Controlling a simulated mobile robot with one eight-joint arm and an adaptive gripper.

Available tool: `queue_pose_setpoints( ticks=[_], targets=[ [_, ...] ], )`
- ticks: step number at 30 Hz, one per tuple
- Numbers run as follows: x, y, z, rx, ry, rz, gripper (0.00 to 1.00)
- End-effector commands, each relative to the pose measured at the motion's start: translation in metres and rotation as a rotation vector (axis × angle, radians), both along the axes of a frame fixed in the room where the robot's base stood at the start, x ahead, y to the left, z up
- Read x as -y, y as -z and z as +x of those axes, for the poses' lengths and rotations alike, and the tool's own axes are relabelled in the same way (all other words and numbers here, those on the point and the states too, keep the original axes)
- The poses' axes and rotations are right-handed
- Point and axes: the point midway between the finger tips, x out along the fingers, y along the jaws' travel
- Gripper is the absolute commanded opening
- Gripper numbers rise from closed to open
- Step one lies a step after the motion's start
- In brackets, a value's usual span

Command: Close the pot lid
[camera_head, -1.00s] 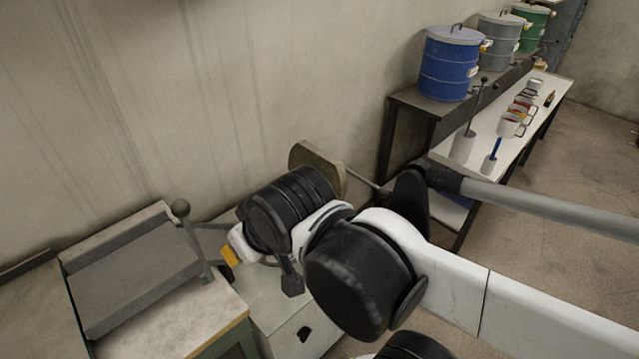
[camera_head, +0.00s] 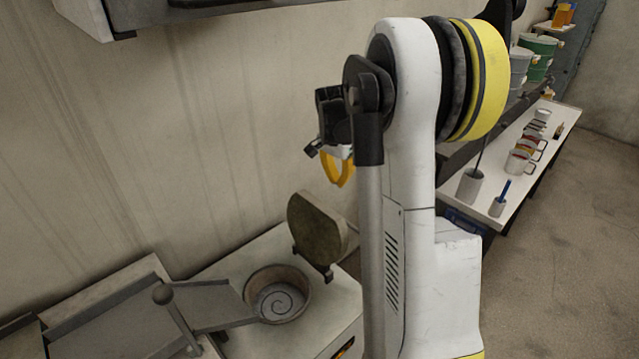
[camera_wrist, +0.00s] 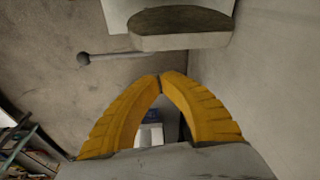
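The pot (camera_head: 278,306) is an open round vessel set into a pale counter, with a grey spiral-patterned interior. Its thick round lid (camera_head: 316,232) stands raised, roughly upright, at the pot's right side. In the wrist view the lid (camera_wrist: 182,30) is at the top, and a rod with a round knob (camera_wrist: 84,59) reaches left from it. My gripper's yellow fingers (camera_head: 340,170) are above and slightly right of the lid, partly hidden by my arm. In the wrist view the fingertips (camera_wrist: 160,78) meet with nothing between them, apart from the lid and its knob.
A sloped grey chute (camera_head: 190,305) leads to the pot, with a ball-topped lever (camera_head: 163,296) at left. A long table (camera_head: 545,140) with cups and containers stands at right. A wall is behind the pot. A shelf-like unit (camera_head: 85,15) hangs at top left.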

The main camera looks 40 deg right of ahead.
Motion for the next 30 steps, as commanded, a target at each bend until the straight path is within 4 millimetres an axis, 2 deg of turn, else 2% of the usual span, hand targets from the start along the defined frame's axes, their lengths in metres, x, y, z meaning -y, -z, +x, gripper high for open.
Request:
queue_pose_setpoints(
  ticks=[1,3,6,11,24,27,30],
  targets=[
    [0.015,0.008,0.001,-0.01,0.044,0.005,0.0],
    [0.027,0.018,0.0,-0.022,0.092,0.011,0.0],
    [0.037,0.026,-0.001,-0.029,0.128,0.016,0.0],
    [0.041,0.043,-0.001,-0.031,0.135,0.016,0.0],
    [0.054,0.131,0.0,-0.03,0.131,0.017,0.0],
    [0.035,0.124,-0.001,-0.03,0.128,0.016,0.0],
    [0.023,0.121,-0.002,-0.03,0.129,0.016,0.0]
  ],
)
